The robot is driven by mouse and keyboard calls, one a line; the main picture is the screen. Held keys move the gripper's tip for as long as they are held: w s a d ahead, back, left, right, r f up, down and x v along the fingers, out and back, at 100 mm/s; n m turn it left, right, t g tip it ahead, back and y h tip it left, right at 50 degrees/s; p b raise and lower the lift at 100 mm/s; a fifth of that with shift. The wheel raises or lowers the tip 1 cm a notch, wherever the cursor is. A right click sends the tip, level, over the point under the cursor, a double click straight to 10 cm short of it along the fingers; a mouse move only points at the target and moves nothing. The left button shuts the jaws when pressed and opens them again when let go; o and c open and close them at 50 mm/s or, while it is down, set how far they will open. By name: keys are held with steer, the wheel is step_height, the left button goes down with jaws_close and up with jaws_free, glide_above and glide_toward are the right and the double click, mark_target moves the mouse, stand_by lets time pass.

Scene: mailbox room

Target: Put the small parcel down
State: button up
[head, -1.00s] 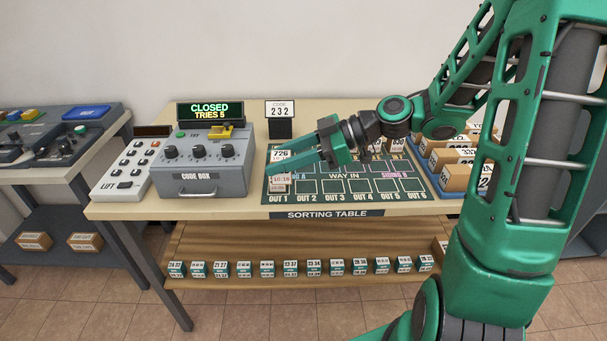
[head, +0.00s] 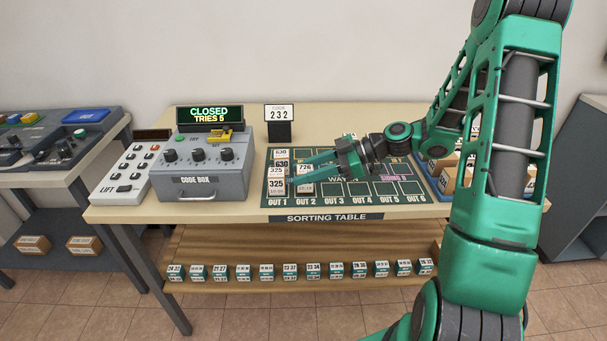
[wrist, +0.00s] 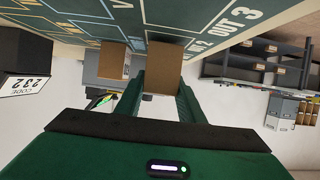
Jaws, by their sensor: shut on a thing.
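The small parcel, a brown box with a white label reading 726 (head: 305,168), is between the fingers of my gripper (head: 312,172). In the wrist view the brown parcel (wrist: 163,68) sits between the two green fingers. My gripper is shut on it, over the OUT 2 column of the green sorting board (head: 400,200). Whether the parcel touches the board or hangs just above it, I cannot tell. The fingers partly cover it in the head view.
Parcels labelled 630 and 325 (head: 276,184) stand in the OUT 1 column, close left of my gripper. The code box (head: 212,178) is further left. A code card 232 (head: 279,112) stands behind. Cells at OUT 3 to OUT 6 look free.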

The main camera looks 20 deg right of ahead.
steer(key=shift+f, duration=0.3)
steer(key=o, duration=1.1)
steer(key=shift+f, duration=0.1)
